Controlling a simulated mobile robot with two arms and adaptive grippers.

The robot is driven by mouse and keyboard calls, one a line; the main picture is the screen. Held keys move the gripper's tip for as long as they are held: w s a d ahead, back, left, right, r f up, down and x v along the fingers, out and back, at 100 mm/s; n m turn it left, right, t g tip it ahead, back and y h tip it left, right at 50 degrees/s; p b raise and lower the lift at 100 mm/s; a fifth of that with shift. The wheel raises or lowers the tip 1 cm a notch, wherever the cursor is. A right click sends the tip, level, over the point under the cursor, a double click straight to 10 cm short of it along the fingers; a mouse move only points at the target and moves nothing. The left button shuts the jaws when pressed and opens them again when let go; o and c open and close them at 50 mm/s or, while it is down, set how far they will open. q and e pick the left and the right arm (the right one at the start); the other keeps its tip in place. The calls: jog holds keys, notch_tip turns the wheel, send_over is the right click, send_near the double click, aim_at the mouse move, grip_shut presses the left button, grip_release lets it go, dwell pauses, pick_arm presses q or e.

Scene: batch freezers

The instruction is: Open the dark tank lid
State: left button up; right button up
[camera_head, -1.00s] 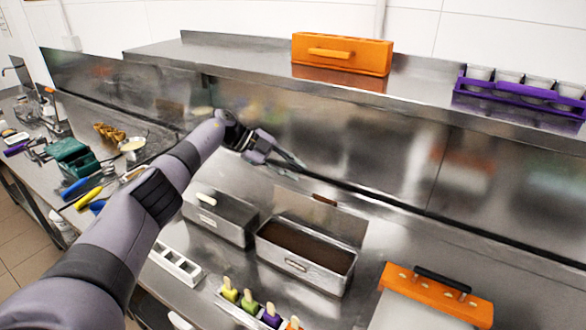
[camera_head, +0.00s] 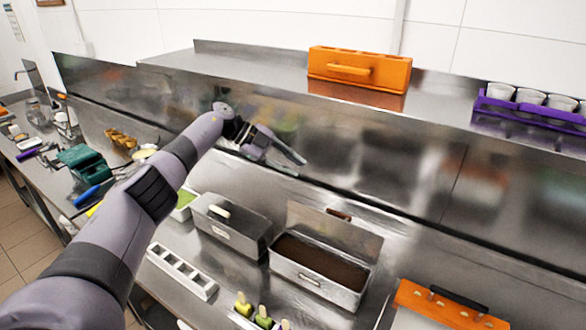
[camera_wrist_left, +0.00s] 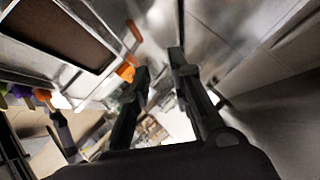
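The dark tank (camera_head: 310,286) is a steel box of dark brown content in the lower middle of the head view. Its steel lid (camera_head: 330,234) stands raised along the tank's back edge, with a brown handle (camera_head: 339,214) on top. The tank also shows at the upper left of the left wrist view (camera_wrist_left: 62,30). My left gripper (camera_head: 300,167) is behind and above the lid, near the steel back wall. Its fingers are apart with nothing between them, as the left wrist view (camera_wrist_left: 160,66) shows. My right gripper is not in view.
A closed steel tank (camera_head: 230,226) stands left of the dark one. A white mold (camera_head: 182,271) and several popsicles (camera_head: 263,318) lie in front. An orange stick holder (camera_head: 450,304) is at right. An orange box (camera_head: 359,69) and purple cup rack (camera_head: 530,108) stand on the shelf.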

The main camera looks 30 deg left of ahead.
pick_arm(q)
jog(key=shift+a+r, duration=0.4)
jog(key=shift+a, duration=0.1)
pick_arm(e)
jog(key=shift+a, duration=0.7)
pick_arm(q)
jog(key=v, duration=1.2)
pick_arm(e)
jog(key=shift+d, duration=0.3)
pick_arm(q)
jog(key=shift+d, duration=0.1)
jog(key=shift+c, duration=0.4)
